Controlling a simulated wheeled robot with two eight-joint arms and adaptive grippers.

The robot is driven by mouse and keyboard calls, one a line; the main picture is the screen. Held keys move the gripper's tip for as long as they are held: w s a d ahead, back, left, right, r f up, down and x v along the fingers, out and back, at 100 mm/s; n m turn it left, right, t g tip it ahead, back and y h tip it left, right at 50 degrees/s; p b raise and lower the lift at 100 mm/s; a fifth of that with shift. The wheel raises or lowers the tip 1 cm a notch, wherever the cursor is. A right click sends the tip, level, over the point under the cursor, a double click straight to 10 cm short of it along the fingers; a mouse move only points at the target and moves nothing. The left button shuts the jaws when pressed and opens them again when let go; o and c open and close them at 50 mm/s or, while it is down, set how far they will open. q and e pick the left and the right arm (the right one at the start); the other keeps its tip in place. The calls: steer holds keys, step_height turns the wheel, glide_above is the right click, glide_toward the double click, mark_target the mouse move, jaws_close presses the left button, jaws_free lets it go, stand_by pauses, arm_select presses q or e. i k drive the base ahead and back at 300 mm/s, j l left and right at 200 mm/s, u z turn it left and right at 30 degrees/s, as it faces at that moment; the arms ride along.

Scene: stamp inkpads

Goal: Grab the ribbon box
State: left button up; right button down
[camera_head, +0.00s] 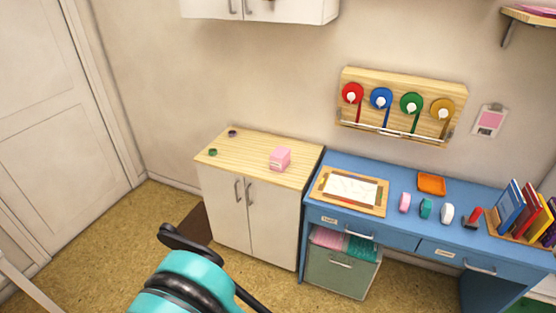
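A small pink box (280,159) with a pale label on its front stands on the wooden top of a white cabinet (226,200), right of the middle of that top. I take it for the ribbon box, but its label is too small to read. Nothing touches it. A teal and black part of my own arm shows at the bottom, in front of the cabinet and well apart from the box. I cannot make out any gripper fingers in this view.
Two small dark and green items lie on the cabinet's left part. A blue desk (388,222) adjoins on the right, holding a framed board (348,191), stamps, an orange tray (431,183) and books. A ribbon rack (401,104) hangs above. The cabinet top around the box is clear.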

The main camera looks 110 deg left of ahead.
mark_target(280, 159)
steer(key=u, duration=3.65)
steer(key=i+l+z, duration=0.45)
steer(key=i, duration=0.3)
steer(key=i+l+z, duration=0.2)
steer(key=i, duration=0.2)
